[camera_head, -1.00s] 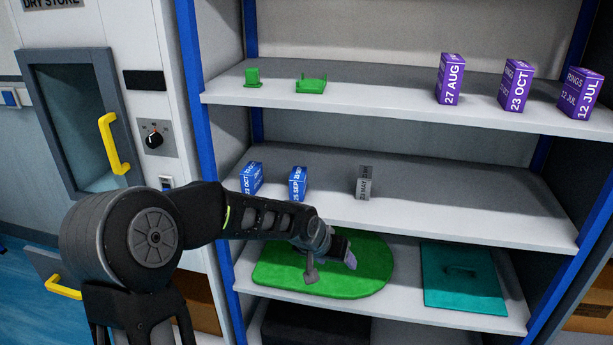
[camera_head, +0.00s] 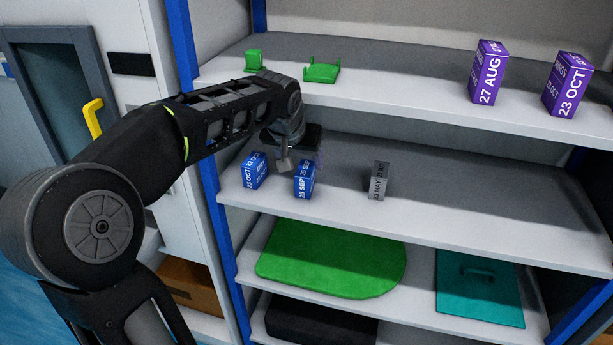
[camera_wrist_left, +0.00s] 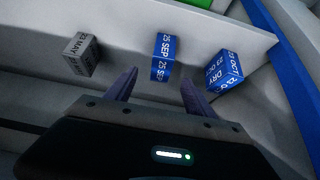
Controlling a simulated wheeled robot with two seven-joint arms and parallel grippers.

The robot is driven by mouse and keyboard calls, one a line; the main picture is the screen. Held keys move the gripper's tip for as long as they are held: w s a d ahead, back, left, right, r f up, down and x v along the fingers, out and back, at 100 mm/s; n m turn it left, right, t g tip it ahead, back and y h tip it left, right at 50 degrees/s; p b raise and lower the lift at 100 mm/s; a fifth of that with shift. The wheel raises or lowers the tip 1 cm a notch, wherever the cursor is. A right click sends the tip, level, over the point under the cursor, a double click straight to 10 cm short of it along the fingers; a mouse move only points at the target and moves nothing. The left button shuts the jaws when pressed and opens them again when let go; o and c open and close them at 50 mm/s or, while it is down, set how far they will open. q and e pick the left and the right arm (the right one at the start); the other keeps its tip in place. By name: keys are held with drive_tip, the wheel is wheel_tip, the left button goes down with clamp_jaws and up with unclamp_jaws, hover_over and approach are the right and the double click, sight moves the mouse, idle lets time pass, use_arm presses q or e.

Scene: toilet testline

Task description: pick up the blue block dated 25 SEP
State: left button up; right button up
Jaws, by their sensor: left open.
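The blue block dated 25 SEP (camera_head: 304,181) stands on the middle shelf, between a blue block dated 23 OCT (camera_head: 255,171) and a grey block dated 23 MAY (camera_head: 378,181). In the left wrist view the 25 SEP block (camera_wrist_left: 162,56) is ahead of my fingers, roughly centred between them. My left gripper (camera_head: 296,160) is at the middle shelf, behind and above the 25 SEP block in the head view. In the left wrist view my left gripper (camera_wrist_left: 158,86) is open and empty, its two dark fingers spread apart. My right gripper is not in view.
The upper shelf (camera_head: 400,98) hangs above, with purple blocks (camera_head: 488,72) at right and small green pieces (camera_head: 322,71) at left. Below lie a green board (camera_head: 330,265) and a teal lid (camera_head: 478,290). A blue upright (camera_head: 215,210) is at left. The middle shelf is clear at right.

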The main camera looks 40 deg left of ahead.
sight(305, 168)
use_arm(q)
drive_tip(key=shift+x, duration=1.35)
drive_tip(key=shift+p+x, duration=0.55)
drive_tip(key=shift+x, duration=2.1)
drive_tip(key=shift+a, duration=0.15)
clamp_jaws()
drive_tip(key=shift+r, duration=0.1)
